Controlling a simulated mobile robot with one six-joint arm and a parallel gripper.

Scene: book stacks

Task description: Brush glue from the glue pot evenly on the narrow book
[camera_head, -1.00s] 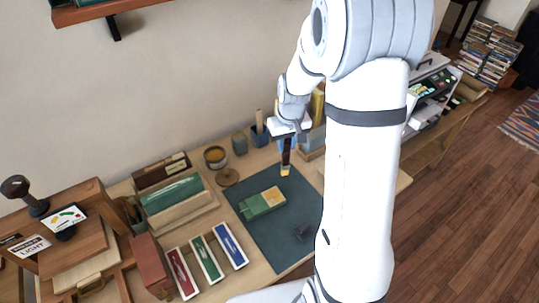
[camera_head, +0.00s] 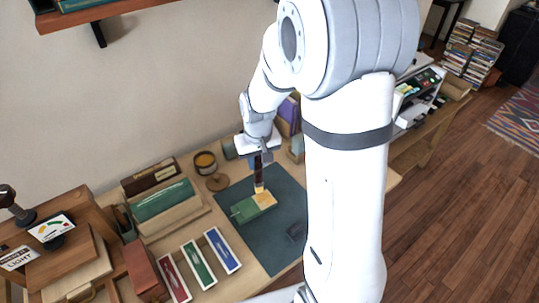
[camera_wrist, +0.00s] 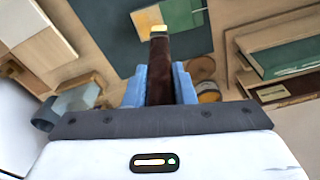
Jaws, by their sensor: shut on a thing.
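My gripper (camera_head: 258,157) is shut on a brush (camera_head: 259,176) with a dark brown handle and pale yellow bristles, pointing down. In the wrist view the brush (camera_wrist: 159,80) stands between the blue fingers. The narrow book (camera_head: 250,208), green with a pale tan end, lies flat on a dark mat. The bristle tip appears at or just above the tan end; I cannot tell whether it touches. The book (camera_wrist: 178,14) also shows beyond the tip in the wrist view. The glue pot (camera_head: 205,162), open with amber contents, stands behind the mat.
A round lid (camera_head: 216,182) lies in front of the pot.

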